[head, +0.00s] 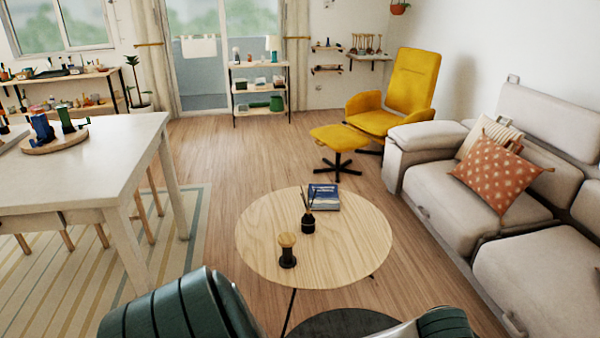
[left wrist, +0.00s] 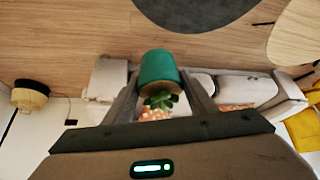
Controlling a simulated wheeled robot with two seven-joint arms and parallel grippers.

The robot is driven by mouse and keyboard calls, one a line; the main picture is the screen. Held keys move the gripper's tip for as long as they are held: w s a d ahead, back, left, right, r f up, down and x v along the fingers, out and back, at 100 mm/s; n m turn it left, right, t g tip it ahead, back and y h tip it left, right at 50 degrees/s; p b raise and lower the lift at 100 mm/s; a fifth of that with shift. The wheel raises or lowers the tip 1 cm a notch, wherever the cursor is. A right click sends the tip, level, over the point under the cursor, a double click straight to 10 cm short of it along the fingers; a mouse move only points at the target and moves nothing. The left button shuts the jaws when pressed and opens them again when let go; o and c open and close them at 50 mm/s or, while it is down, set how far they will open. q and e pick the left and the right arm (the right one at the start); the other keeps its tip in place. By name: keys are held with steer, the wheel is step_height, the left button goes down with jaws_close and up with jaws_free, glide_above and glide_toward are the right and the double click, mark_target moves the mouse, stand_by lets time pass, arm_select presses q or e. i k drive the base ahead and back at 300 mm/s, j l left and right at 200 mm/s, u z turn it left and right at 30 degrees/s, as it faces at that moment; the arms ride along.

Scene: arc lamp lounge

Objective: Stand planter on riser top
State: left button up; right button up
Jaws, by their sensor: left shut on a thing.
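The planter (left wrist: 158,66) is a teal-green pot with brown soil and a small green leafy plant. In the left wrist view it sits between the fingers of my left gripper (left wrist: 160,84), which is shut on it. The pot's base points to the top of that picture and the leaves to the bottom. The planter and left gripper do not show in the head view. My right gripper is in neither view. I cannot pick out a riser for certain; a small wooden spool-shaped stand (head: 287,250) is on the round coffee table (head: 262,225).
A black reed diffuser (head: 308,222) and a blue book (head: 323,197) are on the coffee table. The beige sofa (head: 450,190) stands at right, a white table (head: 80,182) at left. A yellow chair (head: 409,90) and footstool (head: 338,138) are behind. Open floor (head: 230,150) lies between.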

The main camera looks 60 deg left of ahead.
mark_target(288, 238)
steer(key=k+z, duration=0.75)
steer(key=z, duration=0.25)
steer(key=k+j+z, duration=0.1)
steer(key=z, duration=0.35)
steer(key=k+z, duration=0.6)
steer(key=z, duration=0.3)
steer(key=k+j+z, duration=0.1)
steer(key=k+z, duration=0.15)
steer(key=z, duration=0.2)
steer(key=k+z, duration=0.55)
steer(key=z, duration=0.3)
steer(key=k+j+z, duration=0.1)
steer(key=k+z, duration=0.85)
steer(key=k, duration=0.15)
steer(key=u, duration=3.8)
